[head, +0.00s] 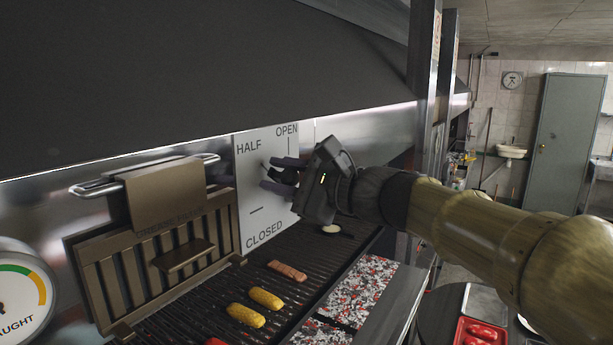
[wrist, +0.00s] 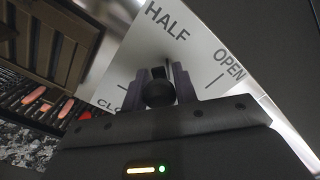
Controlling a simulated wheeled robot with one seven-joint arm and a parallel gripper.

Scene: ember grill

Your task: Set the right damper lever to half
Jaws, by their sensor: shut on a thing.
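The white damper plate (head: 246,185) stands on the wall behind the grill, marked HALF at upper left, OPEN at upper right and CLOSED at the bottom. My gripper (head: 268,173) is in front of the plate, its two fingers reaching toward it. In the wrist view the lever's dark round knob (wrist: 158,93) sits between the two fingers, and my gripper is shut on it. The fingers and gripper body hide most of the lever, so I cannot tell exactly which mark it points to.
The grill grate (head: 190,318) below holds corn cobs (head: 266,298) and a sausage (head: 288,270). A bronze slotted panel with a handle (head: 165,255) stands left of the plate. The dark hood (head: 200,70) overhangs above. A draught gauge (head: 20,295) is at the lower left.

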